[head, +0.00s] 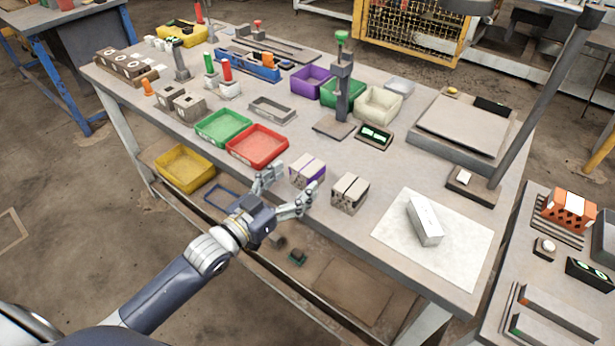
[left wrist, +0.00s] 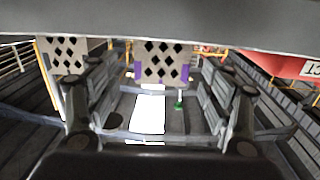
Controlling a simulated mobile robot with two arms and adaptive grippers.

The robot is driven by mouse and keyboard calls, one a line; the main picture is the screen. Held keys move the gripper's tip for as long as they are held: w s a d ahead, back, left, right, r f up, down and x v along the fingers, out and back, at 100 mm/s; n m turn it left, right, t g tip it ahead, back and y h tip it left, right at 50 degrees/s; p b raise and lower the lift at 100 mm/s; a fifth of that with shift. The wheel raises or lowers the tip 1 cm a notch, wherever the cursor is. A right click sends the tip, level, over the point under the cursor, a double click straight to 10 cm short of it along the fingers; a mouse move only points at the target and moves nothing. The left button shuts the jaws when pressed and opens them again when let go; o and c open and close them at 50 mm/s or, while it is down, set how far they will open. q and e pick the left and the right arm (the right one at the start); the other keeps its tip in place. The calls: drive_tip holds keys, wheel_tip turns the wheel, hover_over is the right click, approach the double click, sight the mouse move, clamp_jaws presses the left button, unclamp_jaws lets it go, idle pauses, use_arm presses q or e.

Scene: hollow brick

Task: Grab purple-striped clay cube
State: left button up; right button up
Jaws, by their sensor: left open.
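The purple-striped clay cube (head: 307,171), pale grey with purple bands, sits near the front edge of the workbench, right of the red tray. In the left wrist view the cube (left wrist: 162,62) shows a face with dark diamond holes and purple at its sides, ahead of and between the fingers. My left gripper (head: 287,188) is open and empty at the bench's front edge, just short of the cube. Its fingers also show in the left wrist view (left wrist: 160,125). I cannot tell if a finger touches the cube. My right gripper is not in view.
A similar cube with dark bands (head: 350,193) stands close on the right. The red tray (head: 257,146) and green tray (head: 222,127) lie to the left. A white block (head: 425,220) rests on a pale sheet (head: 462,240) at right. Bare bench lies behind the cube.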

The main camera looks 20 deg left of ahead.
sight(299, 176)
use_arm(q)
drive_tip(key=shift+w+d+b, duration=0.2)
drive_tip(key=shift+w+b, duration=0.1)
drive_tip(key=shift+w, duration=0.15)
drive_tip(key=b+x, duration=0.2)
drive_tip(key=x, duration=0.2)
drive_tip(key=shift+w, duration=0.1)
drive_tip(key=shift+w+d+r, duration=0.1)
drive_tip(key=shift+w, duration=0.1)
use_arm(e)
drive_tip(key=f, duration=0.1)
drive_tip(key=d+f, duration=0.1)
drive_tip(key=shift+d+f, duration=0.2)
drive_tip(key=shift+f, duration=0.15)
use_arm(q)
drive_tip(key=shift+c, duration=0.3)
drive_tip(key=c, duration=1.2)
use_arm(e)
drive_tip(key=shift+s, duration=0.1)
